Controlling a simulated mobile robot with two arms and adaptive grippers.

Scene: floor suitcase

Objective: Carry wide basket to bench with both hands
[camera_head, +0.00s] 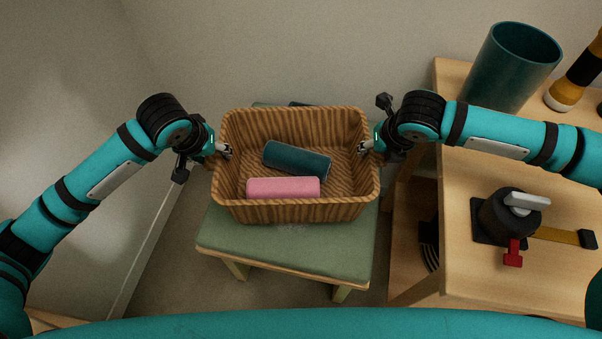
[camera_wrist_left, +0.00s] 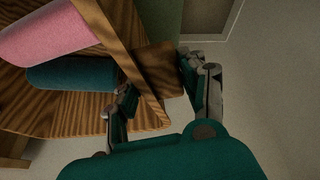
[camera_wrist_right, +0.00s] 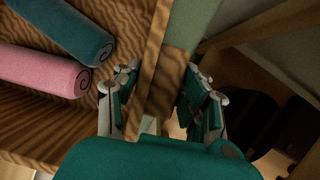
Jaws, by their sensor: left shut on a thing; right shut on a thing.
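The wide basket (camera_head: 297,210) is brown with a wood-like striped pattern. In the head view it is over the green-topped bench (camera_head: 285,255); I cannot tell whether it rests on it. Inside lie a dark teal roll (camera_head: 297,159) and a pink roll (camera_head: 283,188). My left gripper (camera_head: 222,150) is shut on the basket's left side, with its fingers on both sides of the wall in the left wrist view (camera_wrist_left: 155,95). My right gripper (camera_head: 366,148) is shut on the right side, its fingers astride the wall in the right wrist view (camera_wrist_right: 160,95).
A wooden table (camera_head: 465,215) stands close on the right. On it are a dark teal bin (camera_head: 510,70), a yellow and black bottle (camera_head: 580,75) and a dark device with a red knob (camera_head: 508,215). Walls close in at the back and left.

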